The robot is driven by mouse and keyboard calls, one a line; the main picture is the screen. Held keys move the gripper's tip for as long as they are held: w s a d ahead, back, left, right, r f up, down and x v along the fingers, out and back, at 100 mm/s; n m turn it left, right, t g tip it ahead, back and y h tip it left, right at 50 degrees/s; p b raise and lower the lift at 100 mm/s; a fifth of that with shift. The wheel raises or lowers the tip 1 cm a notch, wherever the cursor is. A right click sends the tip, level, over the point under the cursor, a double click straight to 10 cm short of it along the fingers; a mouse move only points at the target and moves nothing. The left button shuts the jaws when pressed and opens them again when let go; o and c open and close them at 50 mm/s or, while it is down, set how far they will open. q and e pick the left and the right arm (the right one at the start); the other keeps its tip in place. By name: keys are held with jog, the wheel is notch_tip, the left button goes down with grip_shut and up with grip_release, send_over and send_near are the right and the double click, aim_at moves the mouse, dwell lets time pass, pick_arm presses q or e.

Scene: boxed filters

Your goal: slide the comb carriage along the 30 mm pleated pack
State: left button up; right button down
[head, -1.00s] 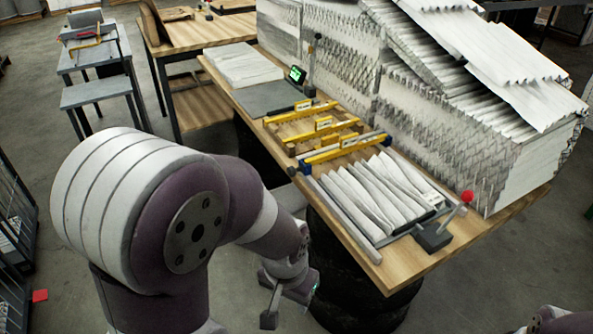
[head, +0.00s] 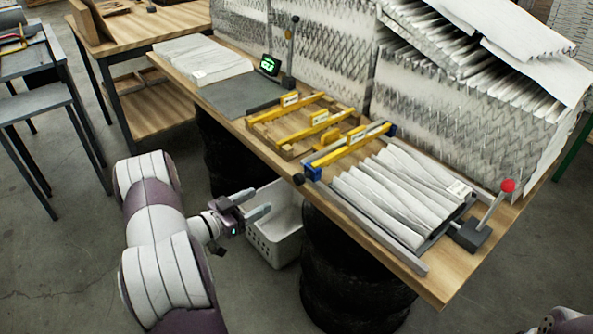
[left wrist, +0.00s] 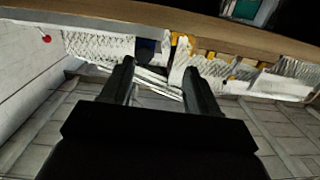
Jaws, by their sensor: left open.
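The pleated pack (head: 385,195) lies white and folded between two grey rails on the wooden bench. The comb carriage (head: 352,148), a yellow bar with blue ends, spans the rails at the pack's left end. My left gripper (head: 262,203) is open and empty, in front of the bench and apart from the carriage. In the left wrist view its two dark fingers (left wrist: 160,78) stand apart with nothing between them.
Several yellow comb bars (head: 316,120) lie in a wooden rack left of the carriage. A red-knobbed lever (head: 491,208) stands at the pack's right end. A white basket (head: 277,236) is on the floor below the bench. Tall pleated stacks (head: 440,120) fill the bench's back.

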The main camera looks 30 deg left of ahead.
aim_at(296, 180)
pick_arm(q)
jog(key=shift+t+h, duration=0.3)
jog(key=shift+h, duration=0.2)
jog(key=w+d, duration=0.1)
jog(key=w, duration=0.1)
jog(key=w+d+r+p, duration=0.1)
jog(key=w+d, duration=0.1)
jog(key=w, duration=0.1)
jog(key=w+d+r+p, duration=0.1)
jog(key=w+d, duration=0.1)
jog(key=w, duration=0.1)
jog(key=shift+w+d+r, duration=0.15)
jog(key=shift+r, duration=0.05)
jog(key=shift+d+x, duration=0.25)
jog(key=shift+x, duration=1)
jog(key=shift+w+d+r, duration=0.1)
jog(key=shift+w+d, duration=0.05)
jog(key=shift+w, duration=0.15)
pick_arm(e)
jog(key=shift+d+r, duration=0.35)
jog(key=shift+r, duration=0.2)
jog(key=shift+d+r, duration=0.3)
jog(key=shift+r, duration=0.2)
pick_arm(q)
grip_shut()
